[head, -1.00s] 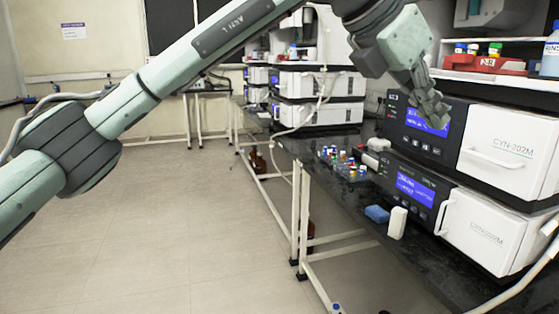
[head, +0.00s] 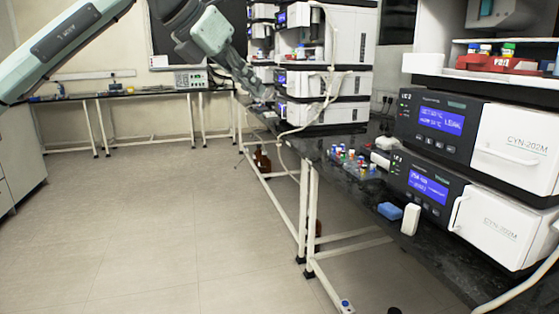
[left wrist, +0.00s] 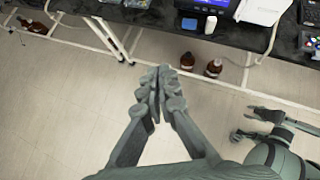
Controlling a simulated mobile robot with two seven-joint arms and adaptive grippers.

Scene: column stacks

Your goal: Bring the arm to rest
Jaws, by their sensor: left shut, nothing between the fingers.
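My left arm comes in from the upper left of the head view. My left gripper (head: 262,92) hangs from it near the top middle, in front of the far instrument stack as seen from the head. In the left wrist view the left gripper (left wrist: 157,84) is shut with its fingers together, empty, above the tiled floor and apart from the bench. Another grey gripper, mine on the right (left wrist: 255,125), shows at the right of the left wrist view; its jaw state is unclear. It does not show in the head view.
A dark bench (head: 345,179) runs along the right, with stacked white-and-black instruments (head: 480,135), a rack of small vials (head: 355,163), a blue block (head: 389,211) and a white block (head: 410,220). Brown bottles (left wrist: 214,68) stand on the floor under it. The floor (head: 150,220) at left is open.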

